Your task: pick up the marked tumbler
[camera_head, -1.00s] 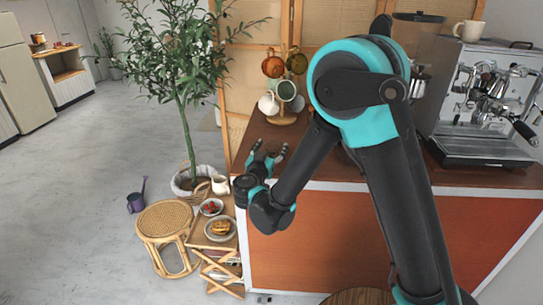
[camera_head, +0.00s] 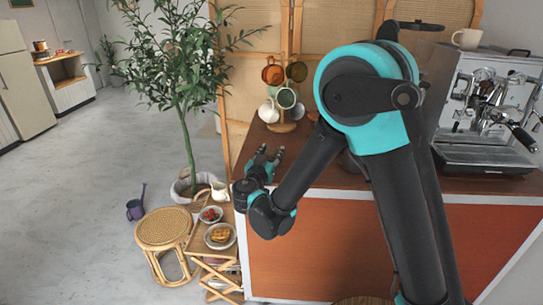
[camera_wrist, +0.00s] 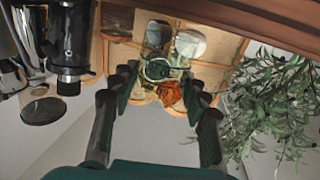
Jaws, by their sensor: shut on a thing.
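My gripper (camera_head: 270,157) is at the left end of the counter, in front of the mug tree in the head view. In the wrist view its fingers (camera_wrist: 161,80) stand apart on both sides, closed on a wide thing. I take this to be the tumbler, but its outline and mark cannot be made out in either view. The mug tree's cups show between and beyond the fingers in the wrist view.
A mug tree (camera_head: 282,126) with several mugs stands behind my gripper. An espresso machine (camera_head: 488,110) is at the right of the wooden counter (camera_head: 440,182). A potted plant (camera_head: 185,95), rattan stool (camera_head: 163,228) and small rack with a plate (camera_head: 220,236) are at left.

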